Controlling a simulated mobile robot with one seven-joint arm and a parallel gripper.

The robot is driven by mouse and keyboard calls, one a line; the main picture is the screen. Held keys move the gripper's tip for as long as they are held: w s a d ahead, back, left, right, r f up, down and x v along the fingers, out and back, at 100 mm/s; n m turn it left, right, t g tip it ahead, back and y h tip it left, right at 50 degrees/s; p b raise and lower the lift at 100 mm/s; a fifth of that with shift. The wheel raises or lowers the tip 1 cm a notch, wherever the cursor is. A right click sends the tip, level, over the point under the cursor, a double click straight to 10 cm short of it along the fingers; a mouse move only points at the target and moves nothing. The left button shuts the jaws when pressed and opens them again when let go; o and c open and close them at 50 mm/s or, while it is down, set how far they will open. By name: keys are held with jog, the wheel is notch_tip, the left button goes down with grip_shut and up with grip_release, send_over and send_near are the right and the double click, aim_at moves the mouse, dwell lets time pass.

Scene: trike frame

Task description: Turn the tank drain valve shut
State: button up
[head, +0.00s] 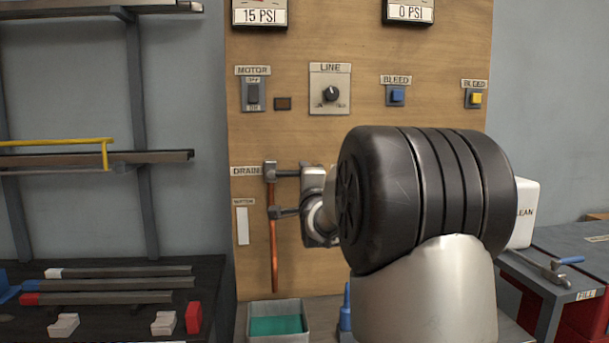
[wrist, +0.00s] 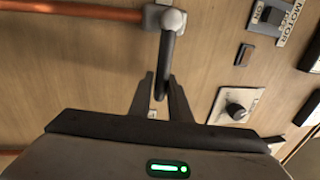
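The drain valve (head: 270,172) sits on the wooden board beside the DRAIN label (head: 246,171), at the top of a vertical copper pipe (head: 273,250). In the wrist view its light metal body (wrist: 172,21) is at the top. Its dark lever handle (wrist: 165,62) points toward my gripper, roughly crosswise to the pipe. My gripper (wrist: 160,80) has one finger on each side of the handle's free end, with narrow gaps seeming to show. In the head view my gripper (head: 281,193) reaches in from the right with its fingers apart. My wrist hides part of the board.
A motor switch (head: 253,94), LINE knob (head: 330,94), blue bleed button (head: 397,95) and yellow bleed button (head: 475,97) are above. A tray with a green inside (head: 276,308) stands below the pipe. A rack (head: 98,155) is at left.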

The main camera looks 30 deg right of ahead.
jog(key=o, duration=0.3)
jog(key=shift+s, duration=0.1)
jog(key=v, duration=1.7)
jog(key=shift+p, duration=0.3)
jog(key=shift+a+f, duration=0.1)
jog(key=shift+f, duration=0.05)
